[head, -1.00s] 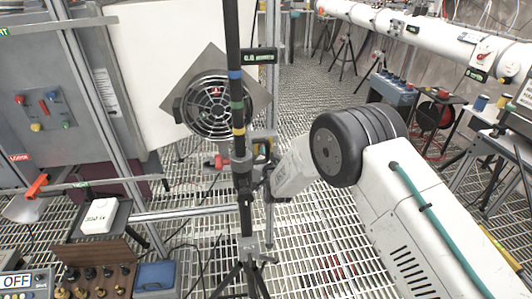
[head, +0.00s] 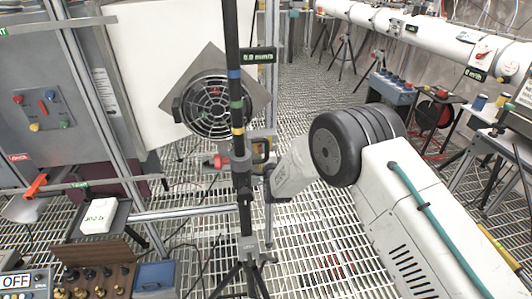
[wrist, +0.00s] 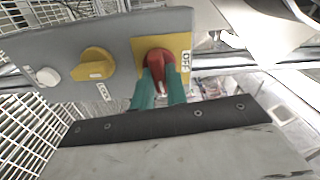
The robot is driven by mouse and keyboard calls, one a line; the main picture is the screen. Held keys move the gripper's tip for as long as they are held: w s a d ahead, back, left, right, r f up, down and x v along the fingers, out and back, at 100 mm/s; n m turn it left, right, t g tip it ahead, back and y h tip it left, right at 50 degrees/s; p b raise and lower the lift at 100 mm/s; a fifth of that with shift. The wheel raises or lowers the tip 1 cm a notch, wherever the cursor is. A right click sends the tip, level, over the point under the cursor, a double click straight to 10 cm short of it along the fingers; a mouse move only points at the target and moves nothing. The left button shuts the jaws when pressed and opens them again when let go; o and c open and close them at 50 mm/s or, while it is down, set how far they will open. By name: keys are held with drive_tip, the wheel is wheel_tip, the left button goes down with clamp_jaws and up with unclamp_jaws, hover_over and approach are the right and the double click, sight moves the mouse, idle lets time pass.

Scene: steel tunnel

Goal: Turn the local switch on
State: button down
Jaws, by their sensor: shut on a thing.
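A red rotary switch handle (wrist: 158,64) sits on a yellow plate (wrist: 180,44) on a grey panel in the wrist view. Its label beside it reads OFF. My gripper (wrist: 158,88), with two green fingers, is shut on the red handle, one finger on each side. The handle points roughly down in the wrist view, toward the gripper. In the head view my arm reaches behind the black pole, and the fingers and switch cannot be made out clearly there.
A yellow knob (wrist: 94,65) and a white knob (wrist: 47,76) are to the left on the same panel. A black tripod pole (head: 238,110) with a fan (head: 214,106) behind it stands close to my arm. Metal grating floor is open behind.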

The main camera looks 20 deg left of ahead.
drive_tip(key=shift+w+d+m, duration=0.1)
drive_tip(key=shift+d+m, duration=0.05)
drive_tip(key=shift+m, duration=0.55)
drive_tip(key=shift+f, duration=0.1)
drive_tip(key=c, duration=1.4)
unclamp_jaws()
drive_tip(key=v, duration=0.7)
drive_tip(key=shift+s, duration=0.4)
drive_tip(key=shift+d, duration=0.15)
